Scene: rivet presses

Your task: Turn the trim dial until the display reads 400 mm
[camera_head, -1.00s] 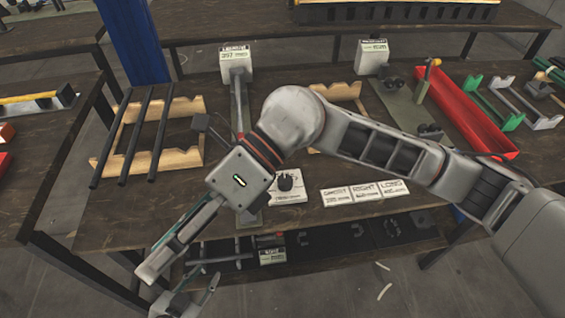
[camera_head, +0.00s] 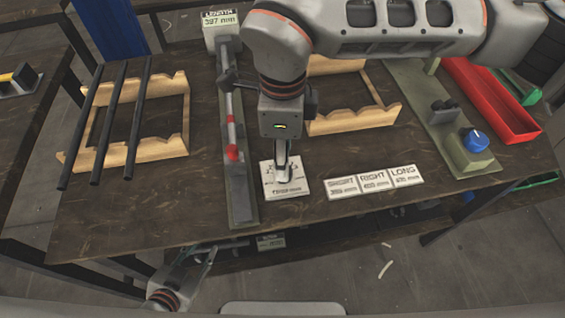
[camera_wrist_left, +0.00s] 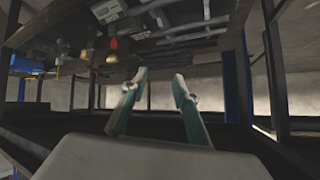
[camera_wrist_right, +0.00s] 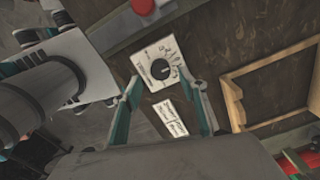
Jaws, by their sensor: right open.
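The trim dial's white plate (camera_head: 298,190) lies on the table; in the head view my right gripper (camera_head: 283,176) hides most of its knob. In the right wrist view the black knob (camera_wrist_right: 160,69) has a pale mark. My right gripper (camera_wrist_right: 165,92) is open, its fingers apart, with the plate showing beyond them. Whether they touch the knob cannot be told. The length display (camera_head: 221,20) reads 397 mm, at the back. My left gripper (camera_head: 205,262) is low in front of the table; its fingers are apart and empty in the left wrist view (camera_wrist_left: 160,78).
A gauge rail (camera_head: 240,195) with a red-marked rod stands left of the dial. White cards (camera_head: 375,181) lie right of it. A wooden cradle (camera_head: 355,118) is behind. Black bars (camera_head: 136,130) rest on another cradle at left. A blue knob (camera_head: 474,139) and red tray (camera_head: 490,95) are at right.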

